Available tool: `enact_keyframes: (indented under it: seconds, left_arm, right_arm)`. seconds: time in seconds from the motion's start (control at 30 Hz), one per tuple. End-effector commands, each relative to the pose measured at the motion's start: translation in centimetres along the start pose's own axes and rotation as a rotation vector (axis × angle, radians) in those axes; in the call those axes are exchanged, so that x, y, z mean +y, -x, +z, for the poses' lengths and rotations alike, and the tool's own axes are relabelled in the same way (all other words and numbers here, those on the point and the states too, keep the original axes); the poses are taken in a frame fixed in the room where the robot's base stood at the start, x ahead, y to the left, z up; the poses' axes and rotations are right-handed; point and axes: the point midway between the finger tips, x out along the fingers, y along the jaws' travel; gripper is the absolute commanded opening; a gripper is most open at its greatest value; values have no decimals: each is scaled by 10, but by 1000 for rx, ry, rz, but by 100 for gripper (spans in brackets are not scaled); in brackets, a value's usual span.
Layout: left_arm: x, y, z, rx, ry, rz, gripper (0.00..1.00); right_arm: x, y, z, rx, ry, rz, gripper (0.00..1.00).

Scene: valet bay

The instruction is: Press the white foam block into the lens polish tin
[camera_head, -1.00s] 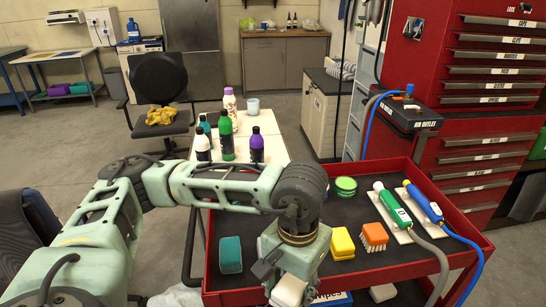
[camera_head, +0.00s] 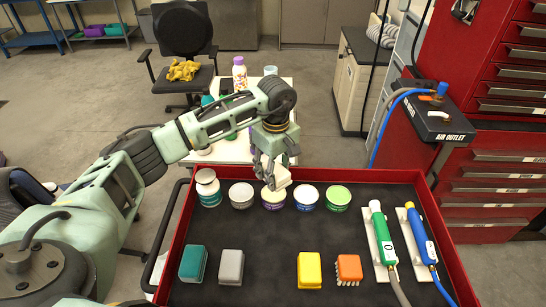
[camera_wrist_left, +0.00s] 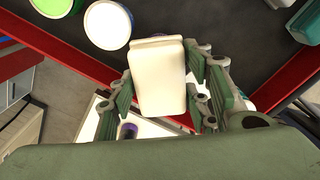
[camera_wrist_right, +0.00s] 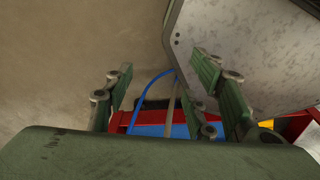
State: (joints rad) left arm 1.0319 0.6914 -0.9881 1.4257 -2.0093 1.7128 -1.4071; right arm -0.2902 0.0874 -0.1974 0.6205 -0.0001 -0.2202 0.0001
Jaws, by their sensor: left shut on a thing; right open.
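My left gripper (camera_head: 270,172) is shut on the white foam block (camera_head: 279,177). It holds the block over the back row of tins in the tray of the red cart. In the left wrist view the block (camera_wrist_left: 161,75) sits upright between the fingers. Just below the block is a tin with a purple label (camera_head: 273,204), partly covered by it. I cannot read which is lens polish. My right gripper (camera_wrist_right: 165,92) is open and empty, seen only in its wrist view.
A green tin (camera_head: 338,198) and a white-lidded jar (camera_head: 208,188) end the row. Teal (camera_head: 193,263), grey (camera_head: 231,266), yellow (camera_head: 309,270) and orange (camera_head: 349,269) blocks stand in front. Green-handled (camera_head: 380,235) and blue-handled (camera_head: 418,235) tools lie right. The tray's middle is clear.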

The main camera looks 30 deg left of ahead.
Motion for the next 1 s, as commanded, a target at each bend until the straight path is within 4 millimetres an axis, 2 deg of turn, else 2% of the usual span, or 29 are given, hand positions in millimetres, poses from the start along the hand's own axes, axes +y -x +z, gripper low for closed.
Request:
enact_keyframes:
  seconds: [0.03,0.1,0.2,0.3,0.5,0.6,0.8,1.0]
  left_arm:
    - [0,0,-5,-3,42,-2,24]
    - [2,-4,-10,-2,77,1,24]
    - [2,-9,-12,-1,89,2,24]
    - [2,-15,-11,-1,87,1,24]
    - [2,-34,-11,-2,86,1,24]
    - [1,-45,-11,-2,85,0,24]
    - [2,-62,-11,-1,84,2,24]
    - [2,-65,-11,-1,84,3,24]
  right_arm:
    - [-6,8,14,-21,-1,-7,51]
    - [-12,9,27,-40,-1,-15,51]
    - [-20,7,36,-51,-2,-24,51]
    - [-21,2,30,-43,-1,-25,51]
    - [-13,-9,-5,12,0,-14,51]
    - [-10,-14,-12,23,-1,-11,51]
    - [-7,-22,0,5,-1,-8,51]
    - [-8,-22,18,-21,-1,-8,51]
